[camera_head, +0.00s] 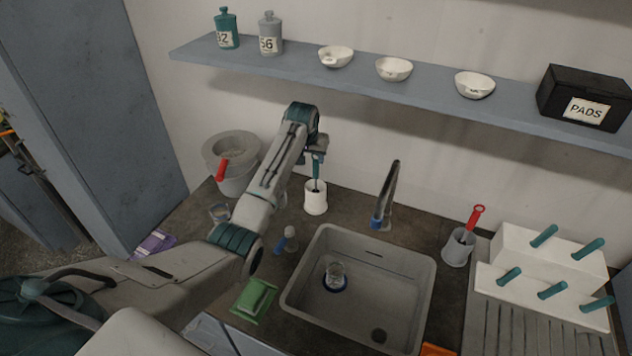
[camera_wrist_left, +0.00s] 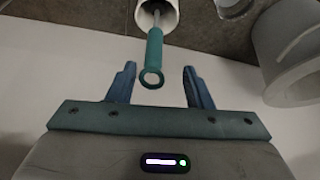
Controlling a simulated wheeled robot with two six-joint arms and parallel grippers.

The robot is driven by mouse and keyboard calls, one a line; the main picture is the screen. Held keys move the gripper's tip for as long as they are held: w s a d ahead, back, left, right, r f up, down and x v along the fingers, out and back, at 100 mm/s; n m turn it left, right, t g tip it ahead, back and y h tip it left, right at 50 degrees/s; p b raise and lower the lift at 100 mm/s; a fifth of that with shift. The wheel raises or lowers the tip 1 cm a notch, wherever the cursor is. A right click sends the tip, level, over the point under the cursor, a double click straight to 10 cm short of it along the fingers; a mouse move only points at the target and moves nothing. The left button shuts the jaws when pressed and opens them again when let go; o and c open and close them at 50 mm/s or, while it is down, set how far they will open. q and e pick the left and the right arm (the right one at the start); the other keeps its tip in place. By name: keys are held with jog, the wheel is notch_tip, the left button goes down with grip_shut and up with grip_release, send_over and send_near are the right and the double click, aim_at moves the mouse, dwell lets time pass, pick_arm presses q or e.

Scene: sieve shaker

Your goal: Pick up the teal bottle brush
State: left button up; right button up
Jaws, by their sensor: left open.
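The teal bottle brush (camera_head: 317,168) stands upright in a white cylindrical holder (camera_head: 315,198) behind the sink's left side. In the left wrist view the brush's teal handle (camera_wrist_left: 154,55) points toward me, with its ringed end near the fingers, and its shaft goes into the white holder (camera_wrist_left: 157,14). My left gripper (camera_wrist_left: 158,82) is open, with one finger on each side of the handle end and a gap visible on both sides. In the head view the left gripper (camera_head: 315,150) is at the top of the brush, partly hidden by its arm. The bristles are hidden in the holder.
The sink (camera_head: 360,285) holds a small glass item (camera_head: 335,277). A grey bucket (camera_head: 232,165) with a red handle stands left of the holder. The tap (camera_head: 385,195) is to its right. The shelf (camera_head: 400,88) overhangs behind. A grey cup (camera_head: 458,247) holds a red-handled tool.

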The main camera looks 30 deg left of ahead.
aim_at(315, 162)
pick_arm(q)
jog(key=shift+w+f, duration=0.25)
jog(key=shift+f, duration=0.3)
jog(key=p+x, duration=0.2)
jog(key=x, duration=0.1)
jog(key=shift+w+d+f+p, duration=0.2)
jog(key=shift+d+f+p, duration=0.05)
jog(key=shift+d+p, duration=0.1)
jog(key=shift+w+f, duration=0.25)
jog(key=shift+f, duration=0.45)
grip_shut()
pick_arm(e)
jog(key=r, duration=0.1)
jog(key=w+r, duration=0.1)
jog(key=r, duration=0.1)
jog(key=shift+w+d, duration=0.1)
jog(key=shift+d, duration=0.05)
